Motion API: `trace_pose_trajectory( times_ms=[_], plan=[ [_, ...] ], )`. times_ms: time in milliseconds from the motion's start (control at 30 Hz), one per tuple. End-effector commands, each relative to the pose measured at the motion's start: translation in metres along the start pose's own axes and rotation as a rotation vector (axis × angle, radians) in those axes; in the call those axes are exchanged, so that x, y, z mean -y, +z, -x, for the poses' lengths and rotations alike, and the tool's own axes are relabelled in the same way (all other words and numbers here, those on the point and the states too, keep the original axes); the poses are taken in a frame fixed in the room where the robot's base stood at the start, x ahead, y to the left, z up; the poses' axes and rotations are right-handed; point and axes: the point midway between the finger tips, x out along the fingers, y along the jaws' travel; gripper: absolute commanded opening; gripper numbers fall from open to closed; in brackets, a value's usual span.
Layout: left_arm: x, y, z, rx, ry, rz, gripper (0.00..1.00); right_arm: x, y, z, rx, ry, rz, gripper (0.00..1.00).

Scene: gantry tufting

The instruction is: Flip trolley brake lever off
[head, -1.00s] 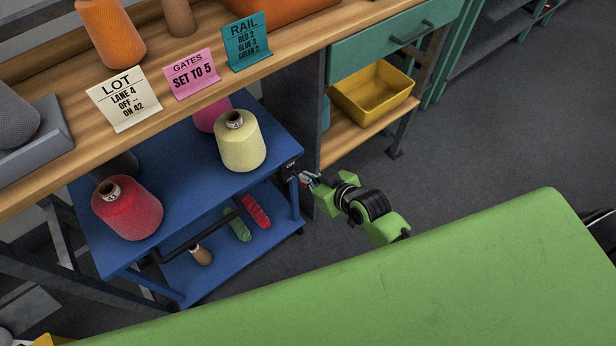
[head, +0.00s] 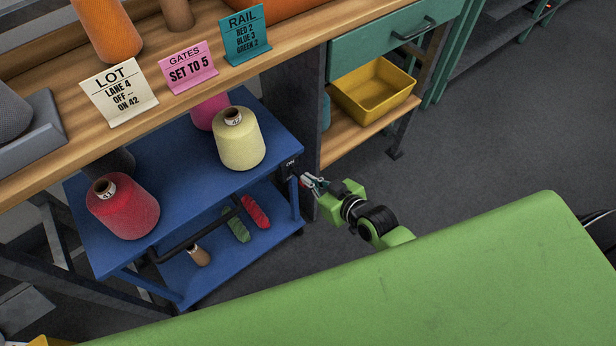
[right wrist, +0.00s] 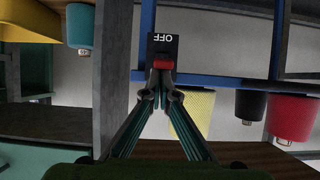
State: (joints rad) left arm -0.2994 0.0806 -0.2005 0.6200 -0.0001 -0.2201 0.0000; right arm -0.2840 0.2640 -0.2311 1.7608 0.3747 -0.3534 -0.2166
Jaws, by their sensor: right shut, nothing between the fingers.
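The blue trolley (head: 185,160) stands under the bench's front edge. In the right wrist view, which is upside down, the plate (right wrist: 176,46) shows OFF, with the red brake lever (right wrist: 163,65) beside that word. My right gripper (head: 308,182) is at the plate, its fingers shut with nothing between them. In the wrist view the fingertips (right wrist: 163,92) overlap the lever's near end; contact cannot be told. The fingers hide the rest of the plate. My left gripper is not in view.
A red cone (head: 124,207) and a cream cone (head: 240,140) stand on the trolley's top. The bench leg (head: 308,140) is close beside the plate. A yellow bin (head: 374,92) sits on a shelf to the right. Open floor (head: 480,140) lies right of my arm.

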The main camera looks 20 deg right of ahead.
Motion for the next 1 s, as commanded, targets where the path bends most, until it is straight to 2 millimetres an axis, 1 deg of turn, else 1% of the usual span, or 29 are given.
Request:
trace_pose_trajectory(
  times_ms=[33, 133, 400, 667, 1000],
  plan=[
    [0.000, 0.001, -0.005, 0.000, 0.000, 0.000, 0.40, 0.000, 0.005, -0.001, 0.003, -0.001, 0.000, 0.00],
    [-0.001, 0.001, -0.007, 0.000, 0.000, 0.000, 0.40, 0.001, 0.011, -0.001, 0.005, -0.001, 0.001, 0.00],
    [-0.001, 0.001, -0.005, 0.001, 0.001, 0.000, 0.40, 0.001, 0.029, -0.003, 0.004, -0.001, 0.000, 0.00],
    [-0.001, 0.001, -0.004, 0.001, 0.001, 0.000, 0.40, 0.000, 0.027, -0.003, 0.003, -0.001, 0.000, 0.00],
    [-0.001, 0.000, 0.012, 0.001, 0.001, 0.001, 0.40, 0.000, 0.015, 0.004, 0.003, 0.000, 0.000, 0.00]
  ],
)
